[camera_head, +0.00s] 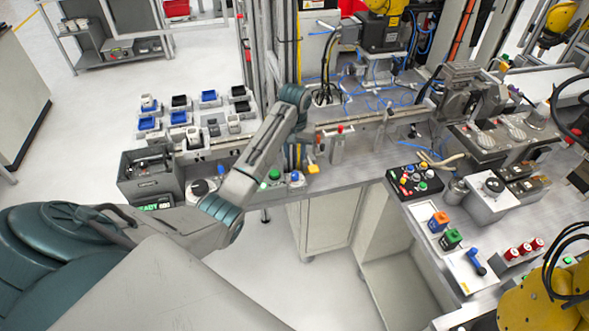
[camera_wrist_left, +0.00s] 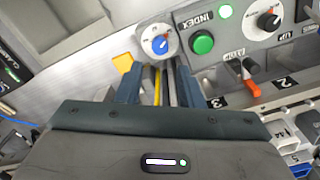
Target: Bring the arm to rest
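My left arm comes in from the left in the head view, bends at its elbow and reaches up over the bench. Its gripper (camera_head: 297,152) points down towards the bench edge, near a blue knob (camera_head: 295,177) and a green button (camera_head: 273,174). In the left wrist view the two dark fingers of my left gripper (camera_wrist_left: 160,82) stand apart with nothing held between them. Beyond the fingertips are the blue knob (camera_wrist_left: 160,42) and the green button (camera_wrist_left: 202,43). My right gripper is not in view.
A yellow block (camera_wrist_left: 122,62) sits just left of the fingers. A panel with an orange-tipped lever (camera_wrist_left: 247,80) is at the right. In the head view, blue and black bins (camera_head: 208,97) stand behind the forearm. A button box (camera_head: 414,181) is right. The floor in front is clear.

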